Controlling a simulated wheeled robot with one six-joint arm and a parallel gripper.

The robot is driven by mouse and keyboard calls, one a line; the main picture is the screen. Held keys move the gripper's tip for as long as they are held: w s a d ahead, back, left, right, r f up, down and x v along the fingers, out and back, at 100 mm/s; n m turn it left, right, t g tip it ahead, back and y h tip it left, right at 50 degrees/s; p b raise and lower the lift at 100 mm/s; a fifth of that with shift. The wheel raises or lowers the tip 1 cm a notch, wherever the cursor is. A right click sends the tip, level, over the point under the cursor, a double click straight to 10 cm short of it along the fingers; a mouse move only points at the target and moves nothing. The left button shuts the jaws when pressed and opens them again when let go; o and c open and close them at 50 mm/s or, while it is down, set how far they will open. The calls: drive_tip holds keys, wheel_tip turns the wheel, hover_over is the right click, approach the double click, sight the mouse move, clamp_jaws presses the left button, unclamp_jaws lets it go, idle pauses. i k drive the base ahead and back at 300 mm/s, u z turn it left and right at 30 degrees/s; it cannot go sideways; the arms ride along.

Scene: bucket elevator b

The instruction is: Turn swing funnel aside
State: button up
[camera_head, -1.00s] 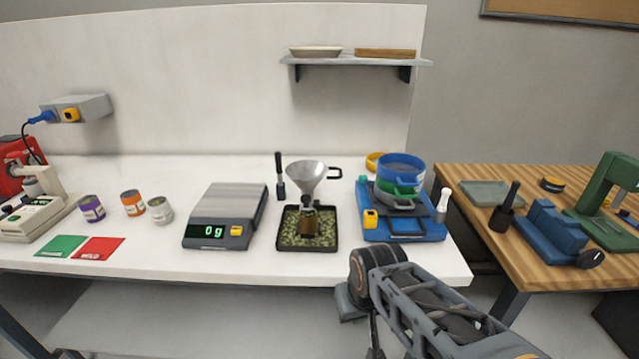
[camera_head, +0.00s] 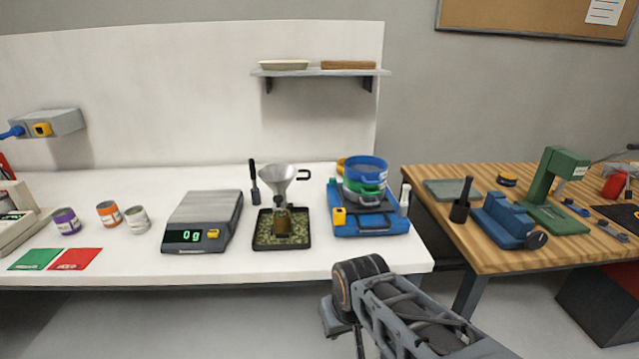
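The swing funnel (camera_head: 277,179) is a silver cone with a black handle (camera_head: 303,174) pointing right. It sits above a brown jar (camera_head: 283,222), and its spout points down toward the jar. The jar stands in a black tray (camera_head: 258,245) of green pellets on the white bench. A black upright (camera_head: 254,180) stands just left of the funnel. My arm reaches in from the lower right, in front of the bench edge and below the funnel, well apart from it. My gripper's fingers cannot be made out at the arm's end.
A scale (camera_head: 205,215) reading 0 g stands left of the tray. A blue sieve shaker (camera_head: 370,222) with stacked sieves stands close on its right. A shelf (camera_head: 320,72) hangs above. A wooden table (camera_head: 470,250) with tools is at right. Bare bench lies in front of the tray.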

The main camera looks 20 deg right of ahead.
sight(278, 178)
drive_tip(key=u, duration=0.5)
drive_tip(key=k, duration=0.15)
drive_tip(key=z, duration=1.2)
drive_tip(key=i, duration=0.6)
drive_tip(key=u, duration=0.55)
